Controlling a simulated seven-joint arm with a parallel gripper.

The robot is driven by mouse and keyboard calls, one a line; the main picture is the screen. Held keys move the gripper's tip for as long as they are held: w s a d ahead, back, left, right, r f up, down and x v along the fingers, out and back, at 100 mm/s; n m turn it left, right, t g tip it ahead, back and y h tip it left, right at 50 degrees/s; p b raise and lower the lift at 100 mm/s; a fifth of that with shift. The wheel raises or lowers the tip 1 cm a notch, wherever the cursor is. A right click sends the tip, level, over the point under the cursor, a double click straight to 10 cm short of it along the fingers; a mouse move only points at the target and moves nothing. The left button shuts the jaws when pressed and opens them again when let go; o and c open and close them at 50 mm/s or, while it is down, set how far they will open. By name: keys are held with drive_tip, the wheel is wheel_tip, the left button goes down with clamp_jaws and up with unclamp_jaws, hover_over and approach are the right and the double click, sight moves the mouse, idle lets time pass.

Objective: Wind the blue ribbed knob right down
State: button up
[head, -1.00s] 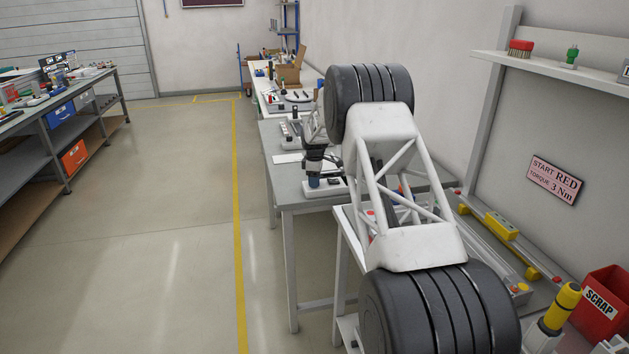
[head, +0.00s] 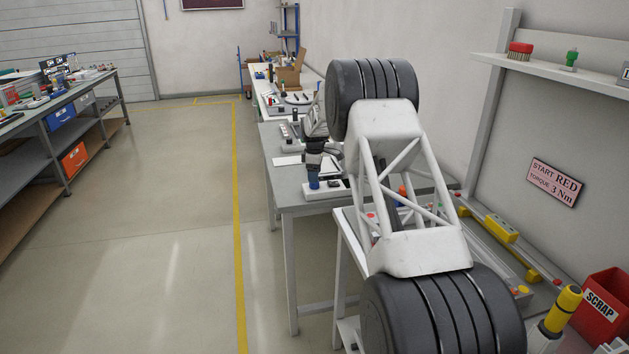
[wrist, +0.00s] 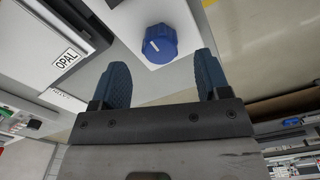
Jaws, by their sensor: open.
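The blue ribbed knob (wrist: 162,46) has a white mark on its face and sits on a white block (wrist: 187,14) in the wrist view. My gripper (wrist: 162,64) is open, with one blue finger on each side of the picture. The knob shows between and beyond the fingertips, with clear gaps on both sides, and neither finger appears to touch it. In the head view my gripper (head: 313,172) is over the white block (head: 328,192) near the left edge of the grey table. The blue there is too small to tell knob from fingers.
A box labelled OPAL (wrist: 66,58) stands beside the white block in the wrist view. The grey table (head: 290,200) ends just left of the block, with open floor (head: 185,220) beyond. A red SCRAP bin (head: 603,305) stands at the lower right.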

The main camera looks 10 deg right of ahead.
drive_tip(key=shift+r, duration=1.9)
drive_tip(key=shift+s+r, duration=0.2)
drive_tip(key=shift+r, duration=0.05)
drive_tip(key=s+a+r+m, duration=0.2)
drive_tip(key=s+r, duration=0.5)
drive_tip(key=s, duration=0.4)
drive_tip(key=s+a+r+m+t, duration=0.1)
drive_tip(key=s+a+r+m, duration=0.15)
drive_tip(key=s+r, duration=0.7)
drive_tip(key=s+a+r+m, duration=0.15)
drive_tip(key=s+r, duration=0.25)
drive_tip(key=s, duration=1)
drive_tip(key=s+f+m, duration=0.2)
drive_tip(key=s, duration=1.1)
drive_tip(key=s+a+f+m+t, duration=0.1)
drive_tip(key=s+f+m, duration=0.1)
drive_tip(key=s, duration=1.1)
drive_tip(key=s+a+f+m, duration=0.1)
drive_tip(key=s+f+m, duration=0.1)
drive_tip(key=s, duration=1.1)
drive_tip(key=shift+s+a+m+t, duration=0.2)
drive_tip(key=shift+s+m+t, duration=0.1)
drive_tip(key=shift+m, duration=0.6)
